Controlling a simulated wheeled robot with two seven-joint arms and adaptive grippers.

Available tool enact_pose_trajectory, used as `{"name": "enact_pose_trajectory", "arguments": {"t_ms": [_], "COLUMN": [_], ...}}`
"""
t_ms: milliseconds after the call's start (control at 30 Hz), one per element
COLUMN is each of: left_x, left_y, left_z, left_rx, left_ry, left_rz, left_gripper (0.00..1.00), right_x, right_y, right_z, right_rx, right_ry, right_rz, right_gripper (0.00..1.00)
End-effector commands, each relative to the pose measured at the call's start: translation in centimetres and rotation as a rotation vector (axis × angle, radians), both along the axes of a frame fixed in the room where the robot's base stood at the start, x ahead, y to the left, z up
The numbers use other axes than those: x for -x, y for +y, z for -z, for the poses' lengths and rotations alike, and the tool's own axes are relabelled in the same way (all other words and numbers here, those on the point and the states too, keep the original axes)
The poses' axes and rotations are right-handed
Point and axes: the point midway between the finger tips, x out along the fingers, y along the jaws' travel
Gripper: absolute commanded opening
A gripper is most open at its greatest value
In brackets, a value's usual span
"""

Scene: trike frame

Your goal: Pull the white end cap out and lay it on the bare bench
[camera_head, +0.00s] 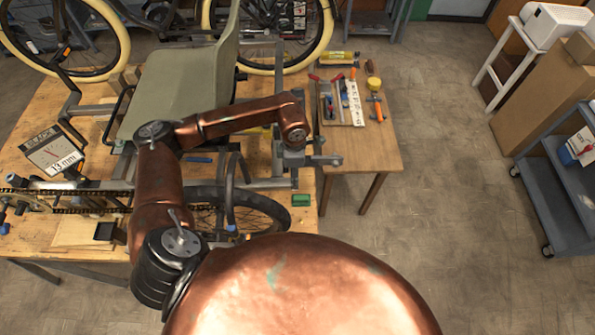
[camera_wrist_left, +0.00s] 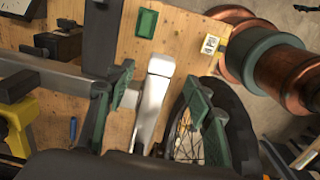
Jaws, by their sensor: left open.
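The white end cap (camera_wrist_left: 161,65) shows in the wrist view at the upper end of a pale silver tube (camera_wrist_left: 150,108). It sits between the green-padded fingers of my left gripper (camera_wrist_left: 160,90), which are open with gaps on both sides. In the head view my left gripper (camera_head: 310,160) is over the right side of the trike frame, near the right edge of the bench (camera_head: 70,232). I cannot make out the cap clearly there. My right gripper is not in view.
A green block (camera_head: 301,200) lies on bare wood at the bench's right edge and also shows in the wrist view (camera_wrist_left: 146,22). A wheel (camera_head: 240,210) is beside the gripper. A side table (camera_head: 365,158) with tools stands to the right. The trike seat (camera_head: 180,85) is behind.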

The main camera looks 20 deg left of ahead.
Motion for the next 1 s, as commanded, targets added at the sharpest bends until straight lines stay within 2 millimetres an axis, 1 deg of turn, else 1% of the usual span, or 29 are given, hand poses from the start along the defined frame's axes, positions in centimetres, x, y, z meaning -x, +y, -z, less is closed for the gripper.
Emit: {"name": "enact_pose_trajectory", "arguments": {"t_ms": [33,200,400,533,767,1000], "left_x": [0.1,0.2,0.1,0.0,0.0,0.0], "left_y": [0.0,-0.1,0.0,-0.1,0.0,0.0], "left_z": [0.6,3.2,5.2,5.7,5.8,5.7], "left_rx": [0.001,0.001,0.001,0.0,0.0,0.0], "left_ry": [0.004,0.004,0.002,0.0,0.0,0.0], "left_rz": [0.0,0.0,0.001,0.002,0.002,0.002], "left_gripper": [0.48,0.48,0.48,0.48,0.47,0.31], "right_x": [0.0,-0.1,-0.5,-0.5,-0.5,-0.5], "right_y": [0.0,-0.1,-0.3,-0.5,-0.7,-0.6], "right_z": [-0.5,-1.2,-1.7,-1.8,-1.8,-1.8], "right_rx": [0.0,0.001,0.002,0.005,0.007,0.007], "right_ry": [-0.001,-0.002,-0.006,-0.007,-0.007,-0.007], "right_rz": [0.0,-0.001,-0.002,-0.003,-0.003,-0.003], "right_gripper": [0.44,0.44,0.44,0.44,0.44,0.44]}}
